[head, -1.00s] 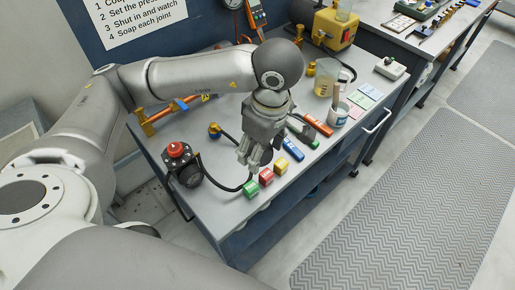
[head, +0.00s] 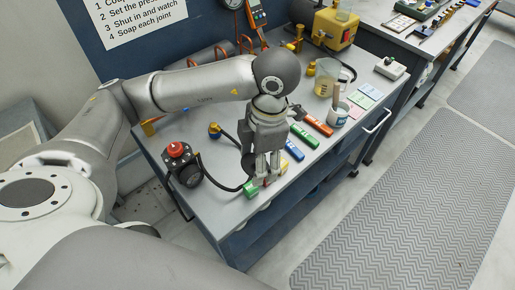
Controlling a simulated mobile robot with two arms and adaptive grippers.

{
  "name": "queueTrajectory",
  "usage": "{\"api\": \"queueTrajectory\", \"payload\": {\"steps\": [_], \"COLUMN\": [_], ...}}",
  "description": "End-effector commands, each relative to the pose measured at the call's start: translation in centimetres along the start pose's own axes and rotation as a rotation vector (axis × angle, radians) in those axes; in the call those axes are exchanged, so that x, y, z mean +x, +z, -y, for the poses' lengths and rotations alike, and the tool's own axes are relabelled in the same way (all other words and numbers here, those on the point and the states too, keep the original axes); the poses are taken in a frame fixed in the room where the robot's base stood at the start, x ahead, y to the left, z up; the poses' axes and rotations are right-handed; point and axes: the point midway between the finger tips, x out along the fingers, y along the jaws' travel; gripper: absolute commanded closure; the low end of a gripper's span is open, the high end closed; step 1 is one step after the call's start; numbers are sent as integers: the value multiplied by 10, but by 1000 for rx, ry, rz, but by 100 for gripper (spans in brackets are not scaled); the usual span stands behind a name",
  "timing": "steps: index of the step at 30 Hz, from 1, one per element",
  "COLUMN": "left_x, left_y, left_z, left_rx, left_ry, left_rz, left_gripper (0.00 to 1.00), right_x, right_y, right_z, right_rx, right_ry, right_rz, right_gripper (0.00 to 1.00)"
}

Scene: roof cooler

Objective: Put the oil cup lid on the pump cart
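My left gripper (head: 267,182) points down at the front edge of the workbench (head: 225,217). Its two fingers are apart, on either side of the small red block, which they mostly hide; I cannot tell whether they touch it. A green block (head: 250,189) is just left of the fingers and a yellow block (head: 283,168) just right. I cannot make out an oil cup lid for certain. A yellow machine (head: 335,28) stands at the back of the bench, perhaps the pump; no pump cart is clearly identifiable. My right gripper is out of view.
A black device with a red knob (head: 176,150) and a dark hose are left of the gripper. The floor mat (head: 400,220) is clear.

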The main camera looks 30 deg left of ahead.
Motion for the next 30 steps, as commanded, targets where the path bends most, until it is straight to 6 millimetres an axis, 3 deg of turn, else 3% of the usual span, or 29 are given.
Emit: {"api": "queueTrajectory", "payload": {"steps": [7, 17, 21, 30], "left_x": [7, 36, 63, 85], "left_y": [7, 38, 49, 59], "left_z": [-16, -89, -106, -124], "left_rx": [-5, -5, -1, 2], "left_ry": [-4, -1, -3, -1], "left_rz": [-2, -4, -4, -2], "left_gripper": [58, 58, 58, 58], "right_x": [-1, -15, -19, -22], "right_y": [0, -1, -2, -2], "right_z": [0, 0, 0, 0], "right_rx": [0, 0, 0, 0], "right_ry": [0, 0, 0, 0], "right_rz": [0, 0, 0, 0], "right_gripper": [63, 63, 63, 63]}}
